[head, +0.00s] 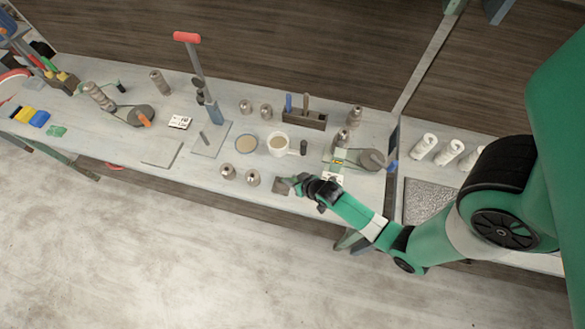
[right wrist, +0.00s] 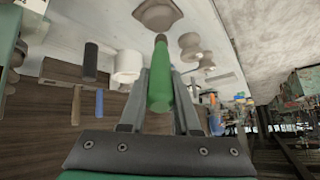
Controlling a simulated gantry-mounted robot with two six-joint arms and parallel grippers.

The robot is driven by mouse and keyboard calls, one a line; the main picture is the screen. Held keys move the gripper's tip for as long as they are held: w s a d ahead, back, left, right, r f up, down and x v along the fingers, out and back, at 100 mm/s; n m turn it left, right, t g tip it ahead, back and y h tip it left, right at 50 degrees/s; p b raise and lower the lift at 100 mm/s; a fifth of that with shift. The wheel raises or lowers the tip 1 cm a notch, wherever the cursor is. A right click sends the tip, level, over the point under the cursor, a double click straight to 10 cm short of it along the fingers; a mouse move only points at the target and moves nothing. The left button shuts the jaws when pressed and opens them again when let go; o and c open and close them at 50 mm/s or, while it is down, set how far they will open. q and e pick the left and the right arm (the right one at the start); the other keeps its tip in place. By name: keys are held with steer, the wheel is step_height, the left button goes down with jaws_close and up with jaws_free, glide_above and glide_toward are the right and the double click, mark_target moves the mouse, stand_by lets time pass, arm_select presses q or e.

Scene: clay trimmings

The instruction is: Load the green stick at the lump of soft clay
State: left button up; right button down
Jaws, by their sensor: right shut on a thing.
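My right gripper (head: 298,183) is low over the front edge of the bench. In the right wrist view, my right gripper (right wrist: 160,90) is shut on the green stick (right wrist: 160,88), which lies lengthwise between the fingers. Its narrow, tan-coloured tip points away from my palm. A brownish lump (right wrist: 158,14), seemingly the soft clay, shows just beyond the tip at the top of that view. Whether tip and lump touch is unclear. In the head view a small brown-grey square (head: 281,187) lies at the fingertips. My left gripper is not in view.
A red-handled lever press (head: 210,110) stands further left. A wooden tool rack (head: 305,118) is behind.

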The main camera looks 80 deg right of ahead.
steer(key=shift+r+p, duration=2.15)
steer(key=shift+r, duration=0.45)
steer(key=shift+f, duration=0.15)
step_height(320, 180, down, 7)
steer(key=b, duration=0.7)
steer(key=shift+r+p, duration=3.55)
steer(key=shift+r, duration=0.4)
steer(key=shift+f, duration=0.1)
